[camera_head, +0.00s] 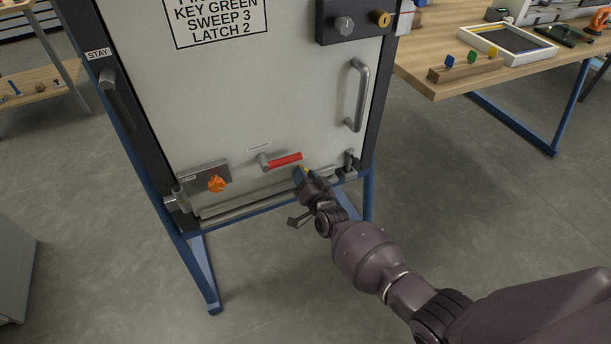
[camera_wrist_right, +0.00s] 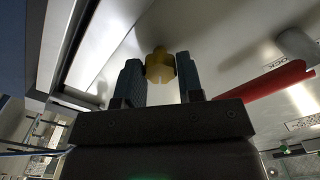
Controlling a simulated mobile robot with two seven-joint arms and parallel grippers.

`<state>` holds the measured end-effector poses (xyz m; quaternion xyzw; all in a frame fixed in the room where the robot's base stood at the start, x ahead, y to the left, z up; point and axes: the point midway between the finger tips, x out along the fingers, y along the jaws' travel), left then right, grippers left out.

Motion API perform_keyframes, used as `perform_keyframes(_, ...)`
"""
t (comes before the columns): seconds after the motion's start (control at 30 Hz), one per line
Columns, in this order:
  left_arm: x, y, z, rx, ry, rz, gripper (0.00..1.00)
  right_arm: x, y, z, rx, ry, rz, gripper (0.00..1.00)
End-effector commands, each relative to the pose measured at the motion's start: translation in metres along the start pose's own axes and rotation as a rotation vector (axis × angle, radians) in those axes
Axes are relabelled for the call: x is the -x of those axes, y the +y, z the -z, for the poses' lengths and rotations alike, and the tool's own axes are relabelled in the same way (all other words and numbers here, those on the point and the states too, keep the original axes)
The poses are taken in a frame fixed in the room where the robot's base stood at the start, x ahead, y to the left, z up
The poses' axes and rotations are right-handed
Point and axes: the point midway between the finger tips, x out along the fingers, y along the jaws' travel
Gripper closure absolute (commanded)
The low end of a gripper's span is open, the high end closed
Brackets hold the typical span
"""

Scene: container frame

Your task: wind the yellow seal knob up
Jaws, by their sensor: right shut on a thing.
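The yellow seal knob (camera_wrist_right: 160,66) sits between the two dark ribbed fingers of my right gripper (camera_wrist_right: 160,80) in the right wrist view. The gripper is shut on it. In the head view only a small bit of the yellow knob (camera_head: 303,169) shows, low on the pale door, just right of the red lever. My right gripper (camera_head: 305,176) covers the rest of it, with the arm coming in from the lower right. My left gripper is not in view.
The red-handled lever (camera_head: 284,160) is close left of the gripper. An orange knob (camera_head: 217,184) is farther left, and a small metal latch (camera_head: 349,163) is to the right. A grey door handle (camera_head: 357,96) is higher up. A wooden table (camera_head: 436,76) stands at the right.

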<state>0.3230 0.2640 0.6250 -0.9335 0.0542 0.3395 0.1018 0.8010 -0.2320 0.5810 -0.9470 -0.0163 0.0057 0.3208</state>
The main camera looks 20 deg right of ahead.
Motion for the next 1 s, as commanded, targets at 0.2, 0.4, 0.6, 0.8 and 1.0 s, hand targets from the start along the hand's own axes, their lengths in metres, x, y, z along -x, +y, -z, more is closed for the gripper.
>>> perform_keyframes(0.2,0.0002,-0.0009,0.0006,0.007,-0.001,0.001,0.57,-0.0005,-0.0012,0.0010,0.205,0.002,0.000,0.89)
perform_keyframes(0.4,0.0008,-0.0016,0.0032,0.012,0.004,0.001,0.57,-0.0005,-0.0006,0.0009,0.395,0.002,0.000,0.89)
perform_keyframes(0.6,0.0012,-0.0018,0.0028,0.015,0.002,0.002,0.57,-0.0004,-0.0005,0.0005,0.569,0.001,0.000,0.89)
perform_keyframes(0.8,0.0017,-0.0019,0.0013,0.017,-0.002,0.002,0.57,-0.0004,0.0001,0.0006,0.711,0.001,0.000,0.89)
perform_keyframes(1.0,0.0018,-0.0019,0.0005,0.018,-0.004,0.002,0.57,-0.0003,0.0002,0.0005,0.806,0.001,0.000,0.89)
